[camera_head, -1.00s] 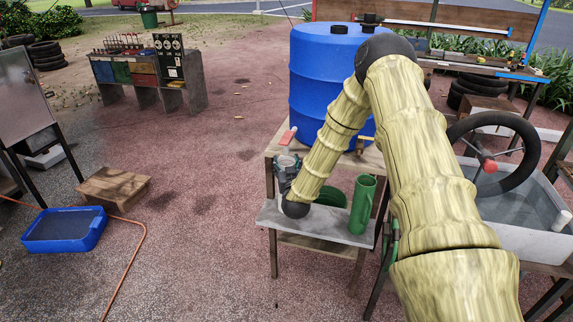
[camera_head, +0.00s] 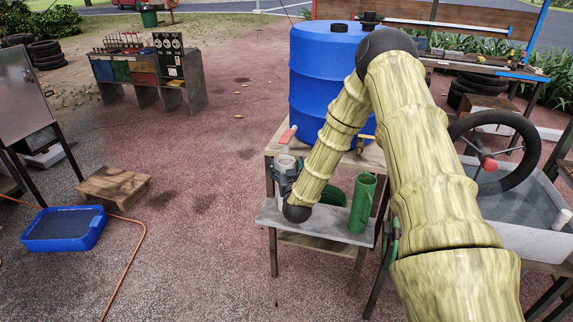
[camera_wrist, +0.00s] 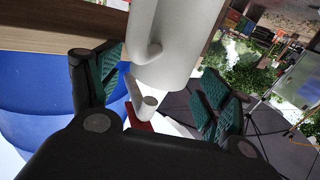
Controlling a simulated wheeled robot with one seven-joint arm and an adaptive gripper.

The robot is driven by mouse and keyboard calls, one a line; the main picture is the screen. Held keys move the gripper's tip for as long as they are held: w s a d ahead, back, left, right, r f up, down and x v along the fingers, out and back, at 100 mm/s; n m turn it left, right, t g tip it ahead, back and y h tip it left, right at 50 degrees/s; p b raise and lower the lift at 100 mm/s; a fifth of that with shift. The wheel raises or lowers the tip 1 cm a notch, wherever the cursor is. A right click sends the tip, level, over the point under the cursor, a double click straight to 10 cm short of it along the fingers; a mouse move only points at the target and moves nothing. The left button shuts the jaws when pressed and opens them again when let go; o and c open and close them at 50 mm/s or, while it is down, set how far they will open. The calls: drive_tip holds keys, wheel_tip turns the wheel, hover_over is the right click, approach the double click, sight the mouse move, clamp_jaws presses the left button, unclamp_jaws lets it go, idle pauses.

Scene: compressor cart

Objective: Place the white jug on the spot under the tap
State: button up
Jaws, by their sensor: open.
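The white jug (camera_wrist: 172,45) fills the top middle of the wrist view, beyond my gripper (camera_wrist: 160,85). My gripper's green-padded fingers are spread apart, one on each side of the jug's near end, with gaps to it. In the head view only a pale part of the jug (camera_head: 285,163) shows beside my gripper (camera_head: 281,174), above the left part of the grey shelf (camera_head: 322,225). The tap's red lever (camera_head: 288,134) is just above it; the wrist view shows a white pipe piece (camera_wrist: 148,105) and red part (camera_wrist: 140,125). The spot under the tap is hidden.
A tall green jug (camera_head: 362,204) stands on the right of the grey shelf, and a green round vessel (camera_head: 334,195) is partly behind my arm. A blue barrel (camera_head: 320,70) stands on the wooden table behind.

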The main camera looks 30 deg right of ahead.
drive_tip(key=b+v, duration=0.1)
drive_tip(key=v, duration=0.8)
drive_tip(key=s+a+f+n+g+y, duration=0.2)
drive_tip(key=s+a+f+g+y, duration=0.15)
drive_tip(key=s+a+f, duration=0.55)
drive_tip(key=s+a+f+n+g+y, duration=0.1)
drive_tip(key=s+a+f+g+y, duration=0.35)
drive_tip(key=f, duration=0.75)
drive_tip(key=s+a+f+g, duration=0.2)
drive_tip(key=s+a+f, duration=0.1)
drive_tip(key=s, duration=0.6)
drive_tip(key=s+a+f+n+g, duration=0.1)
drive_tip(key=s+a+f+g, duration=0.2)
drive_tip(key=s, duration=0.7)
drive_tip(key=s+a+f+g, duration=0.3)
drive_tip(key=s+a, duration=0.1)
drive_tip(key=s, duration=0.6)
drive_tip(key=shift+f+n, duration=0.2)
drive_tip(key=shift+n, duration=0.2)
